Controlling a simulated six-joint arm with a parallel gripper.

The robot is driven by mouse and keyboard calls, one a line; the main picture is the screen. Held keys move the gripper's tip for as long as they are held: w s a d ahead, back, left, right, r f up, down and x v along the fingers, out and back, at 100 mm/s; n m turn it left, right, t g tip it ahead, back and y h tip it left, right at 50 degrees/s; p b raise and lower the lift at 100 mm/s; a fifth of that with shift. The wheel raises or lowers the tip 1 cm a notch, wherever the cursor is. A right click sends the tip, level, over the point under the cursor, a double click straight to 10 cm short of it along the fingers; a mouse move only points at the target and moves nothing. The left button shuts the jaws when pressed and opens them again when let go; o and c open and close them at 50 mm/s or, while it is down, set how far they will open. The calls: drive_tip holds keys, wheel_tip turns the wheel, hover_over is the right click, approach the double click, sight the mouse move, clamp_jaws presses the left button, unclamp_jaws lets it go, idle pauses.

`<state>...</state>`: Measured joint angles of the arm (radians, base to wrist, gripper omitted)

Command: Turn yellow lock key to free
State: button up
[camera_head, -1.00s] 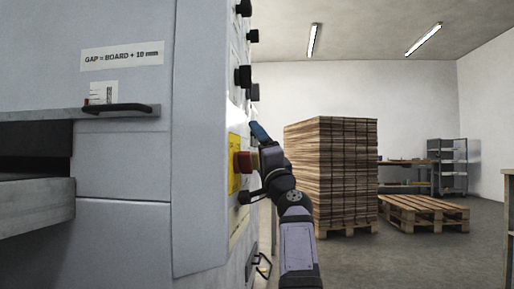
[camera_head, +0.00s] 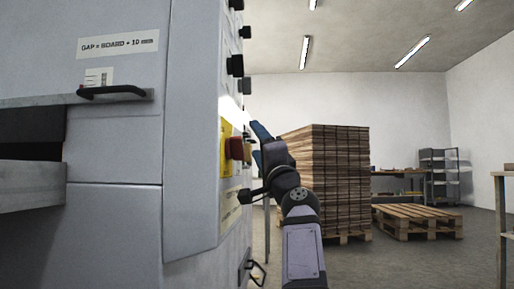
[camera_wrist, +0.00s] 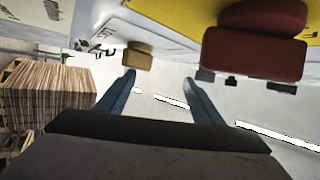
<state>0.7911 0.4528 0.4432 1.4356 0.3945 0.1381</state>
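A small yellow knob (camera_wrist: 138,56), which looks like the lock key, sticks out from the panel in the wrist view. In the head view a tan-yellow piece (camera_head: 248,151) just behind the red button may be the same knob; it is mostly hidden. My gripper (camera_wrist: 159,77) is open and empty. Its blue fingertips are apart, and the knob appears beyond them, near the left finger. I cannot tell whether they touch it. In the head view my gripper (camera_head: 258,145) is beside the panel, to the right of the red button.
A red stop button (camera_head: 237,148) on a yellow plate (camera_head: 226,146) projects close to my gripper; it also fills the upper right of the wrist view (camera_wrist: 254,52). Black knobs (camera_head: 235,65) line the panel above. A board stack (camera_head: 328,180) stands behind, to the right.

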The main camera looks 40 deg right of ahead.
drive_tip(key=shift+s+a+f+y+b, duration=0.4)
drive_tip(key=shift+s+a+f+b, duration=0.35)
drive_tip(key=shift+b, duration=0.4)
drive_tip(key=shift+s+d, duration=0.1)
drive_tip(key=shift+d, duration=0.05)
drive_tip(key=shift+d, duration=0.1)
